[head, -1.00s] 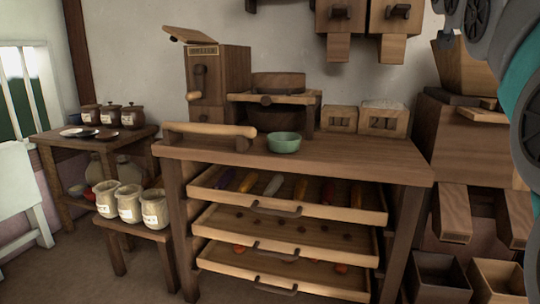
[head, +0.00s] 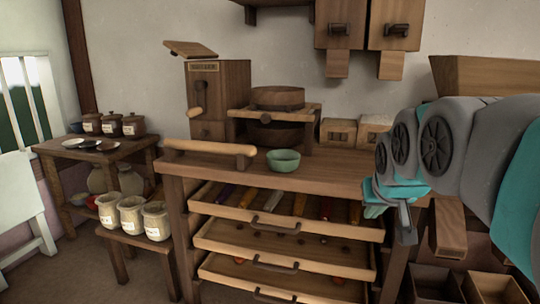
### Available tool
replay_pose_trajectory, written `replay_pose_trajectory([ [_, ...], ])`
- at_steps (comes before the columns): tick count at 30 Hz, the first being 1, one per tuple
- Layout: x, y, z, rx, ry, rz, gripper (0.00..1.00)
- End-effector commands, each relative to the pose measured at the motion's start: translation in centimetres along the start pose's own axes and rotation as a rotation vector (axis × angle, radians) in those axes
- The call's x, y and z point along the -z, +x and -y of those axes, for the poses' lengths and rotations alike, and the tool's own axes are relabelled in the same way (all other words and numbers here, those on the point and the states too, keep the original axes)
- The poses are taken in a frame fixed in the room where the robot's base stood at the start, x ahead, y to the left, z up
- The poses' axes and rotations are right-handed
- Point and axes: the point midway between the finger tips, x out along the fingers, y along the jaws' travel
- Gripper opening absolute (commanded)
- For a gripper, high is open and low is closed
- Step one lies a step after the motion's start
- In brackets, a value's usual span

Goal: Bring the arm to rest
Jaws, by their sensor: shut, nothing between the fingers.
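My arm (head: 470,150) reaches in from the right edge of the head view, in front of the right end of the wooden workbench (head: 345,172). My gripper (head: 387,212) hangs at its left end, pointing down, to the right of the open drawers. It is shut with nothing held. The arm hides part of the bench's right end and of the wooden equipment behind it.
Several shallow drawers (head: 280,226) are pulled out below. Open bins (head: 435,285) stand at lower right. Labelled jars (head: 130,214) stand on a low stool at left.

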Motion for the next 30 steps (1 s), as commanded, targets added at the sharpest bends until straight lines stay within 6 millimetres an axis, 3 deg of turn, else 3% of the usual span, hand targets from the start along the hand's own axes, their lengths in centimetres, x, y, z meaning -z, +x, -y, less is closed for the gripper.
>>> replay_pose_trajectory([
  [3, -8.1, -0.1, 1.2, 0.019, -0.028, 0.207, 0.00],
  [9, -21.4, -2.1, 2.3, 0.041, -0.070, 0.537, 0.00],
  [12, -26.7, -3.8, 2.5, 0.049, -0.087, 0.673, 0.00],
  [15, -30.4, -5.3, 2.5, 0.052, -0.099, 0.773, 0.00],
  [18, -32.6, -6.2, 2.4, 0.054, -0.106, 0.829, 0.00],
  [21, -33.4, -6.5, 2.4, 0.055, -0.109, 0.850, 0.00],
  [30, -33.4, -6.5, 2.4, 0.055, -0.109, 0.851, 0.00],
])
